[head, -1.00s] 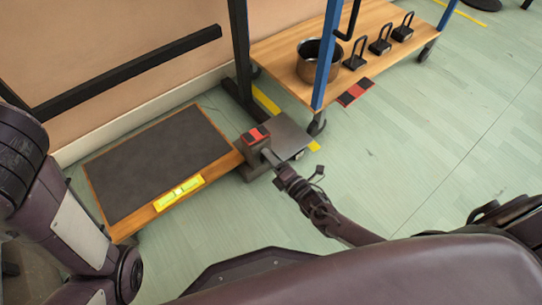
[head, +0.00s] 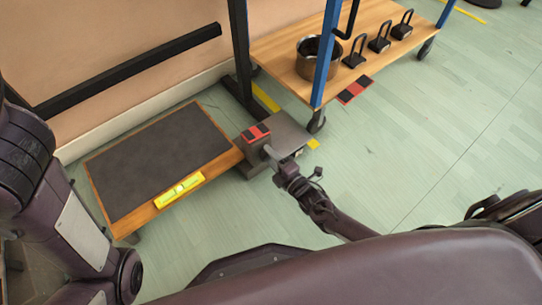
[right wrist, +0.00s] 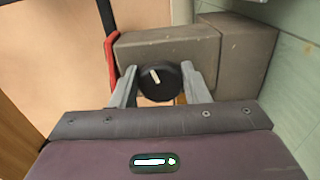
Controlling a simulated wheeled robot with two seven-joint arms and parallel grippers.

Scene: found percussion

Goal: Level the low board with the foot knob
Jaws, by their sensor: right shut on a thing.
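The low board (head: 160,165) is a wooden platform with a dark top, low on the floor at the left of the head view. A yellow spirit level (head: 178,190) lies along its front edge; its bubble is too small to read. The black foot knob (right wrist: 160,88) with a pale pointer mark shows in the right wrist view. My right gripper (right wrist: 159,78) is shut on this knob, one finger on each side. In the head view my right gripper (head: 271,155) is at the grey block right of the board, and the knob is hidden. My left gripper is out of view.
A grey block (head: 250,155) with a red and black pad on top stands against the board's right end. A wheeled wooden cart (head: 285,55) at the back holds a metal pot (head: 305,70) and several black-handled weights.

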